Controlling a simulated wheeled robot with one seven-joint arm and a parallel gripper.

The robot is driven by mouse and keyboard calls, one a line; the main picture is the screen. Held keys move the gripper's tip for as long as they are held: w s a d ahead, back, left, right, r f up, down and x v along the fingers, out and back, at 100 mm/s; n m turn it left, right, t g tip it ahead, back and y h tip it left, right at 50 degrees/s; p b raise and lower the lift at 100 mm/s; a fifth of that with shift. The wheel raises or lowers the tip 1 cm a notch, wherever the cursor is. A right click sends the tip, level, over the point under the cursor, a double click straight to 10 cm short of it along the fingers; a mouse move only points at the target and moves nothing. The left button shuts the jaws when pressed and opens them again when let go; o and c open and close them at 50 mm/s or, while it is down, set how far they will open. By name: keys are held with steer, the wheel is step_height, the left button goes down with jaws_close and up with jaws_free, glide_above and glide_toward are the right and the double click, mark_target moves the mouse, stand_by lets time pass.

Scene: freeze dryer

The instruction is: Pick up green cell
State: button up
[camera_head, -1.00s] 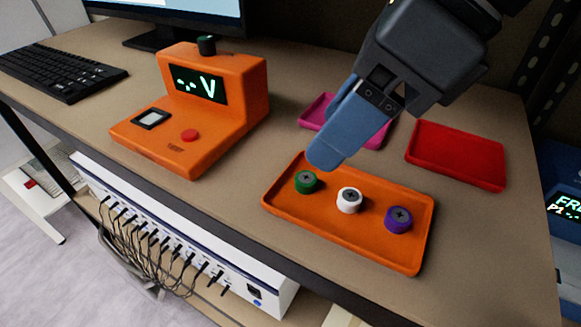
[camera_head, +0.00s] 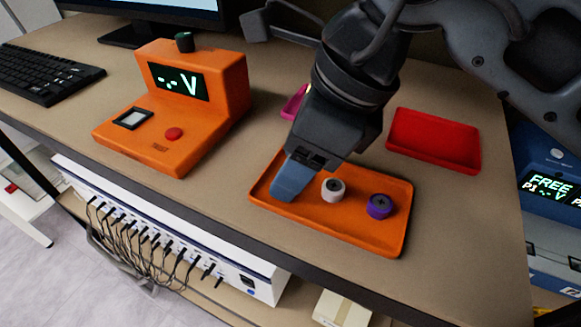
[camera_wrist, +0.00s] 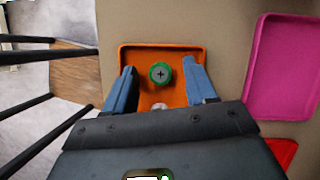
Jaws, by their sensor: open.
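The green cell (camera_wrist: 160,73) stands upright in the orange tray in the wrist view, between the two blue fingers of my gripper (camera_wrist: 160,85) and apart from both. My gripper is open and empty. In the head view my gripper (camera_head: 290,180) points down over the left part of the orange tray (camera_head: 388,243) and hides the green cell. A white cell (camera_head: 333,189) and a purple cell (camera_head: 381,206) stand in the same tray to the right.
An orange voltage tester (camera_head: 215,110) stands to the left. A red tray (camera_head: 435,140) and a partly hidden magenta tray (camera_head: 292,104) lie behind. The table's front edge runs close in front of the orange tray. A blue device reading FREE (camera_head: 550,185) is at right.

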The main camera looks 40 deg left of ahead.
jaws_close()
stand_by(0.4)
steer(key=shift+r, duration=0.15)
